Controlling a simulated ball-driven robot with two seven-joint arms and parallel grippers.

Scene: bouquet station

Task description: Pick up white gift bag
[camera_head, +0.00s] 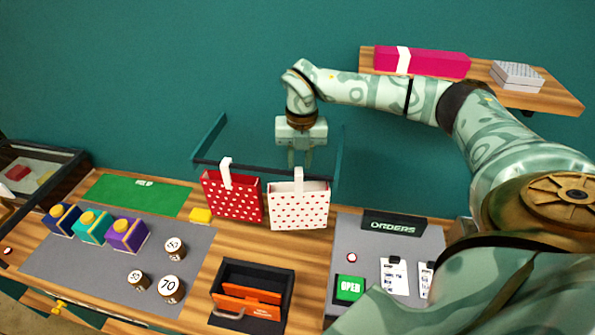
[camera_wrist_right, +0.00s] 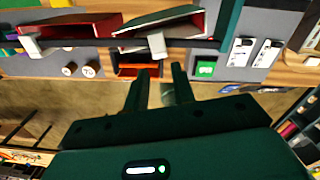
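The white gift bag (camera_head: 300,212) has red dots and a white handle strap (camera_head: 298,178). It is upright at the back of the counter, right of the red dotted bag (camera_head: 236,203). The white bag also shows in the right wrist view (camera_wrist_right: 172,24), from above, with a red interior. My right gripper (camera_head: 300,162) is above the white bag, fingers down, near its handle but apparently apart from it. In the right wrist view its two fingers (camera_wrist_right: 160,70) are spread, with no bag between them. My left gripper is not in view.
A dark green rack (camera_head: 262,168) has a bar across the bags. A black organizer (camera_head: 250,292) stands in front of them. Boxes (camera_head: 128,234) and number discs are on the left, the ORDERS sign (camera_head: 394,226) on the right. A shelf (camera_head: 545,88) is on the wall.

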